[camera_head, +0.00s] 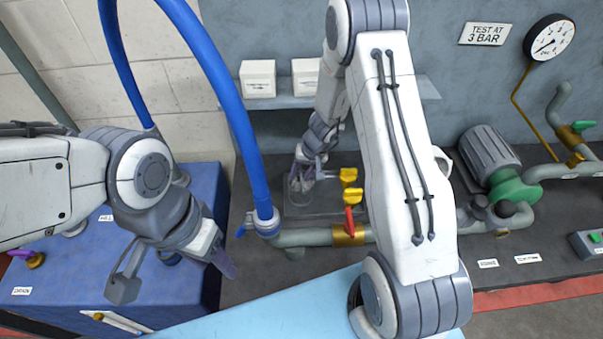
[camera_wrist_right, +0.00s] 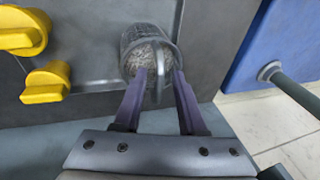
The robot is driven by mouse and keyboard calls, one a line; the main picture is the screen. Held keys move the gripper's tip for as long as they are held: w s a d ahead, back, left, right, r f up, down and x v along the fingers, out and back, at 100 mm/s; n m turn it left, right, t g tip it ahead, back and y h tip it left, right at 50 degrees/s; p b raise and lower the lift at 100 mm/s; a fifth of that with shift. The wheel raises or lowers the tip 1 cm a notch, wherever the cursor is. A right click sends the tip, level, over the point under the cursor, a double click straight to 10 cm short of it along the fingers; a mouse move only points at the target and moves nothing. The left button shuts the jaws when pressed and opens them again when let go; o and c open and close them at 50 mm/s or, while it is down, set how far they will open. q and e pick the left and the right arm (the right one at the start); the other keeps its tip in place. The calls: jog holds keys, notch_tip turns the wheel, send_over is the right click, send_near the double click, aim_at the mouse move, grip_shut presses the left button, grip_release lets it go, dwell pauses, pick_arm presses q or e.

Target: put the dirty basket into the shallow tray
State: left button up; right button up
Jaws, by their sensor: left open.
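The dirty basket (camera_wrist_right: 148,48) is a grey mesh cup with a coarse grey filling and an upright handle. It stands on a dark flat surface at the back, where it also shows in the head view (camera_head: 298,186). My right gripper (camera_wrist_right: 159,76) is at the near side of the basket, with its purple fingers apart and the handle between them. It shows small in the head view (camera_head: 304,172). My left gripper (camera_head: 216,275) is open and empty at the lower left, above the blue cabinet's edge. I cannot make out the shallow tray with certainty.
Yellow valve handles (camera_head: 348,175) and a red one (camera_head: 349,220) stand right of the basket. A blue hose (camera_head: 245,130) drops to a pipe on the left. A blue cabinet (camera_head: 60,290) is at left, and a light blue surface (camera_head: 270,305) is in front.

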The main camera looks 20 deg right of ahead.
jog(key=shift+r, duration=0.2)
jog(key=p+v, duration=0.1)
jog(key=v, duration=1.1)
